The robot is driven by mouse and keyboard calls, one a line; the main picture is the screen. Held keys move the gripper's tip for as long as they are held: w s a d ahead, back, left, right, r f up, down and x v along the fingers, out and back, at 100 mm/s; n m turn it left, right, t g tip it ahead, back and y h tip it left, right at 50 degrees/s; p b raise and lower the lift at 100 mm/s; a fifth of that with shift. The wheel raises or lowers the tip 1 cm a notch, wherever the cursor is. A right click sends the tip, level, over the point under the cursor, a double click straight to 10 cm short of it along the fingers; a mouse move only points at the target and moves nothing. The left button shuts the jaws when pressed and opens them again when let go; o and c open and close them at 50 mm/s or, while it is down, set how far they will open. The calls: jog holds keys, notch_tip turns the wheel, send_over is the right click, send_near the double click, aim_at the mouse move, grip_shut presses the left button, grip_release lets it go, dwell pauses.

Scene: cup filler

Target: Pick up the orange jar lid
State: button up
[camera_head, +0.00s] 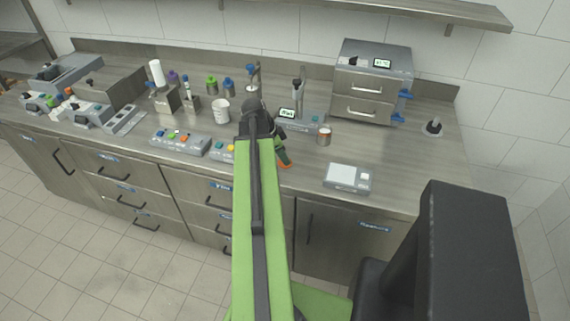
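The orange jar lid (286,166) lies near the front edge of the grey worktop, just right of my green arm. Only a small orange part of it shows; the rest is covered by my gripper. My gripper (284,157) points down at the lid, right above or against it. The fingers are small and dark, and I cannot tell whether they touch the lid or are open or shut.
A small jar (324,136) stands right of my gripper, and a white scale (347,177) sits near the front edge. A button panel (180,143) and a white cup (221,111) stand left. A drawer unit (370,83) stands behind. Worktop between jar and scale is clear.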

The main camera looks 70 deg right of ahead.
grip_shut()
notch_tip(320, 180, up, 10)
jog(key=p, duration=1)
